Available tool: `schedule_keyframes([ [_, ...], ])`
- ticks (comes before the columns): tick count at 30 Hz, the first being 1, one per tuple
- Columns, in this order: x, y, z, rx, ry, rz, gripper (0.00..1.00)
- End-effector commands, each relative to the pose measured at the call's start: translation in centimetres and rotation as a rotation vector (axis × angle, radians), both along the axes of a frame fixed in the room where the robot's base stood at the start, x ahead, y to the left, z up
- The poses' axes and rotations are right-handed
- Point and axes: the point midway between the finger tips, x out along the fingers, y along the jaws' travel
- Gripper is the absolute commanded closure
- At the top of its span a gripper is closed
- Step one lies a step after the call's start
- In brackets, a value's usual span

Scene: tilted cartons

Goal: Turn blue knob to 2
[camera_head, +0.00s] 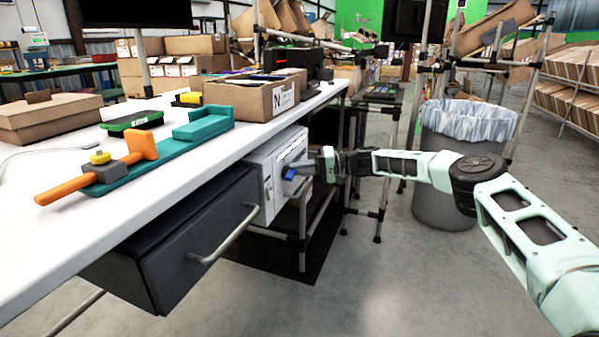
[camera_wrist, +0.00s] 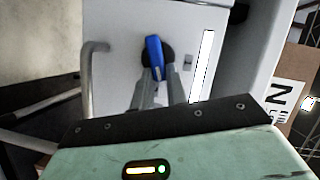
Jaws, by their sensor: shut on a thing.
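The blue knob (camera_wrist: 153,52) sits on a round dark base on the front of a light grey box. In the wrist view it is a long handle, close to upright and leaning slightly. In the head view the blue knob (camera_head: 290,174) shows at the box front, partly hidden by my gripper. The grey box (camera_head: 262,160) hangs under the table, beside a dark drawer. My gripper (camera_wrist: 160,80) is shut on the lower end of the knob, with a finger on each side. My gripper also shows in the head view (camera_head: 303,168). No number marks are readable.
A dark drawer (camera_head: 165,250) with a bar handle (camera_head: 225,237) is left of the box. The white table (camera_head: 120,215) above holds cartons, an orange and teal clamp (camera_head: 130,165) and a green case. A grey bin (camera_head: 440,195) stands behind my arm. Floor in front is clear.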

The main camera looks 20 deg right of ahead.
Motion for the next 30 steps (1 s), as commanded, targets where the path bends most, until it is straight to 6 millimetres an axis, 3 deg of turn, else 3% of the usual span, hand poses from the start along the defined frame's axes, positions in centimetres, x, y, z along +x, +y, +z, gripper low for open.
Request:
schedule_keyframes([
  [13,0.12,0.00,-0.98,0.171,0.239,0.001,1.00],
  [30,0.09,0.04,-1.07,0.216,0.301,0.002,1.00],
])
